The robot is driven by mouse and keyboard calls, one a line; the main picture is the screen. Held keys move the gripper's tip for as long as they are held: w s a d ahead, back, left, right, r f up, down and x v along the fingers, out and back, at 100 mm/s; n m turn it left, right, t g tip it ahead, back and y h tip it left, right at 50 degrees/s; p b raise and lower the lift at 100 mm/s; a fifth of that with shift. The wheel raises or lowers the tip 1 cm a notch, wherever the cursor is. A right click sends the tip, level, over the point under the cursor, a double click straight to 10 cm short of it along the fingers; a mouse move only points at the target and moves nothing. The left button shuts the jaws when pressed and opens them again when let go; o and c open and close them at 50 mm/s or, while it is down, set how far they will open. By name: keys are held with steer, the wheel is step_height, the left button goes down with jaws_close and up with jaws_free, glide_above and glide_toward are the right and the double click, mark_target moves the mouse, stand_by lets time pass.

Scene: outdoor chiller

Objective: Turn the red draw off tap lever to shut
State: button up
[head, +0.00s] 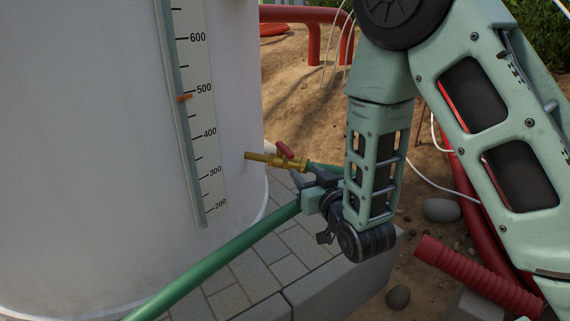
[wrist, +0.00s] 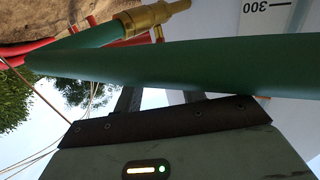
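The brass tap (head: 270,160) sticks out from the side of the white tank, with its red lever (head: 285,150) on top, angled across the body. A brass fitting (wrist: 150,16) on a green hose shows at the top of the wrist view; I cannot clearly make out the lever there. My gripper (head: 311,176) is just right of and below the tap in the head view, apart from the lever in the picture. Its two dark fingers stand apart and hold nothing that I can see. In the wrist view a green hose (wrist: 190,65) crosses in front and hides the fingertips.
The green hose (head: 215,252) runs from lower left up to my gripper; I cannot tell whether they touch. The white tank (head: 90,130) with its level scale (head: 205,130) fills the left. Grey paving, a red corrugated pipe (head: 478,278) and stones lie below.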

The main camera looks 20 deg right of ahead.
mark_target(285, 147)
steer(key=w+b, duration=0.2)
steer(key=w, duration=0.2)
steer(key=w+a+b, duration=0.1)
steer(key=w+b, duration=0.1)
steer(key=w, duration=0.3)
steer(key=w+b, duration=0.2)
steer(key=w, duration=0.2)
steer(key=shift+w+a, duration=0.15)
steer(key=shift+a, duration=0.1)
jaws_close()
stand_by(1.1)
